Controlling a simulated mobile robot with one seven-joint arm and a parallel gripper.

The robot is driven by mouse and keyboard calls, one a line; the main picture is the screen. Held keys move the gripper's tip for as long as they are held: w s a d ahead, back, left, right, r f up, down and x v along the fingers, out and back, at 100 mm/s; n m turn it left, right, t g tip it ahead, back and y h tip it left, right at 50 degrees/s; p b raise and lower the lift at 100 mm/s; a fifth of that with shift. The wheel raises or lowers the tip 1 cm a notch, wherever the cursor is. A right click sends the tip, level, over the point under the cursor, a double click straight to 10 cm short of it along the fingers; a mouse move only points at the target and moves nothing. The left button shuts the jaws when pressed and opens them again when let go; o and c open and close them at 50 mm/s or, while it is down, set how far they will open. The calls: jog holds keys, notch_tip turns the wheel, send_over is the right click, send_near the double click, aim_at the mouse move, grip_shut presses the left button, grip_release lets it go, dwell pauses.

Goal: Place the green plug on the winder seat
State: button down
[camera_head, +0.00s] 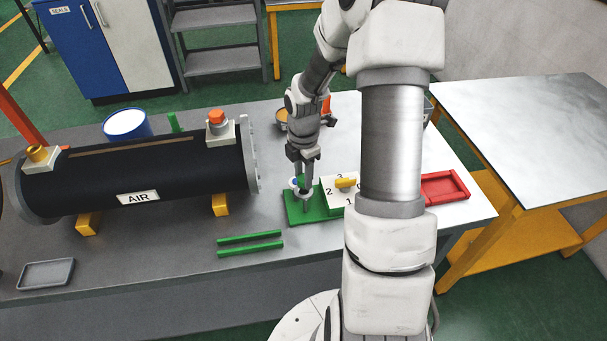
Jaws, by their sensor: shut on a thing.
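My gripper (305,188) points down over a green plate (295,215) on the table, right of the black cylinder. It is shut on the green plug (301,182), of which only a small green patch shows between the fingers. A small white and blue part shows right at the fingers. The fingers hide much of this spot, and I cannot tell whether the plug touches anything below. I cannot make out the winder seat for certain.
The black cylinder (100,185) marked AIR carries an orange-capped fitting (216,117) and a yellow-capped one (37,154). A white numbered block (332,200) with a yellow handle stands right of my gripper. Two green bars (250,244), a grey tray (46,274) and a red tray (459,192) lie on the table.

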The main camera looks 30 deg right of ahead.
jog(key=shift+f+b, duration=0.55)
jog(key=shift+f, duration=0.35)
dwell(0.3)
jog(key=shift+c, duration=2)
grip_release()
notch_tip(320, 180, up, 18)
jog(key=shift+f+p, duration=0.25)
jog(key=shift+p, duration=0.15)
